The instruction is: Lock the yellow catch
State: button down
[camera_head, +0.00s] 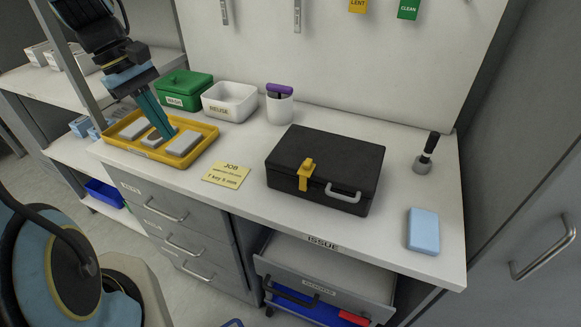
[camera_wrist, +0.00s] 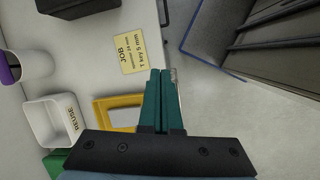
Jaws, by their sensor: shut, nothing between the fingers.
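The yellow catch (camera_head: 306,171) is on the front of a black case (camera_head: 330,160) that stands on the bench with its lid down. I cannot tell whether the catch is fastened. A grey handle sits on the case front, right of the catch. My gripper (camera_head: 165,136) is shut and empty, pointing down above the yellow tray at the left, well away from the case. In the wrist view my gripper (camera_wrist: 163,75) shows its teal fingers together, and part of the black case (camera_wrist: 75,6) is at the top left.
The yellow tray (camera_head: 196,153) holds several grey blocks. A green box (camera_head: 185,88), a white bin (camera_head: 230,101) and a white cup (camera_head: 280,106) line the back. A job note (camera_head: 226,174) lies left of the case. A blue block (camera_head: 423,231) lies right. An open drawer (camera_head: 325,280) juts out below.

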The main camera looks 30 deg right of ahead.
jog(key=s+d+n+g+h+b, duration=0.1)
jog(key=s+d+g, duration=0.1)
jog(key=d, duration=0.5)
jog(key=s+d+n+g+h+b, duration=0.1)
jog(key=d+n+g+b, duration=0.1)
jog(key=d, duration=0.5)
jog(key=shift+s+d+g+h, duration=0.3)
jog(key=shift+s+d+g, duration=0.1)
jog(key=shift+g, duration=0.1)
jog(key=shift+f, duration=0.1)
jog(key=p, duration=0.1)
send_near(292, 163)
jog(key=x, duration=0.4)
jog(key=shift+f, duration=0.35)
jog(key=s+d, duration=0.1)
jog(key=s+p, duration=0.1)
jog(key=shift+s+d+f, duration=0.1)
jog(key=shift+s+d, duration=0.55)
jog(key=shift+s, duration=0.15)
